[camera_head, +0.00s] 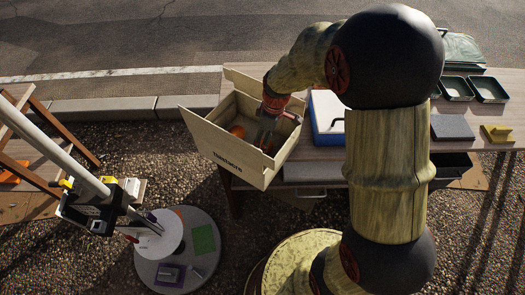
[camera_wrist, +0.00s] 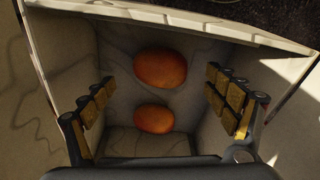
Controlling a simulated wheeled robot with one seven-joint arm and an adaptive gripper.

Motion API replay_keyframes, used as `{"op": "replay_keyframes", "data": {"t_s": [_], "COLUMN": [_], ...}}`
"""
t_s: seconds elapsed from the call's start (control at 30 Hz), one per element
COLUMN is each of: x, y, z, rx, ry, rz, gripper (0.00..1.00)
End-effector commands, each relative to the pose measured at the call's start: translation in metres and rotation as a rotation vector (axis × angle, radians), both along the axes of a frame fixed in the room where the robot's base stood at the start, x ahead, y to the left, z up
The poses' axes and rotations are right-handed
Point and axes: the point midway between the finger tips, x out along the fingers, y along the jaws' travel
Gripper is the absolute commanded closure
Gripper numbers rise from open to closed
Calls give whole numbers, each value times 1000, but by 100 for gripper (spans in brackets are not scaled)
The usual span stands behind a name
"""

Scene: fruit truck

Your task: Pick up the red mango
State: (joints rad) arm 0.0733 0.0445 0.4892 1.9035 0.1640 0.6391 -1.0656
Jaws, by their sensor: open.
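Two orange-red mangoes lie in an open cardboard box (camera_head: 232,155). In the wrist view, the upper mango (camera_wrist: 160,68) is the larger in the picture and the lower mango (camera_wrist: 154,118) sits below it, close to the line between the fingers. In the head view one mango (camera_head: 238,131) shows in the left part of the box; the other is not clearly visible. My gripper (camera_wrist: 168,105) is open and empty, pointing down into the box with a finger on either side of the mangoes. It also shows in the head view (camera_head: 267,140).
The box stands on a wooden table (camera_head: 330,180), with flaps raised around its opening. A blue and white case (camera_head: 327,117) stands right of it. Dark green trays (camera_head: 455,88) and a grey block (camera_head: 452,127) are farther right. A round table (camera_head: 185,255) stands at lower left.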

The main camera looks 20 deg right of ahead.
Motion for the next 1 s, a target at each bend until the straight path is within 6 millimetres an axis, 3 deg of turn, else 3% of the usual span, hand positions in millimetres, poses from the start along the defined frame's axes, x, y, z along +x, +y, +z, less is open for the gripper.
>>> {"op": "replay_keyframes", "data": {"t_s": [0.53,0.8,1.0], "x": [8,8,8], "y": [10,10,10], "z": [-62,-64,-64], "rx": [0,-1,0], "ry": [1,-1,0], "rz": [1,1,0], "gripper": [13,13,24]}}
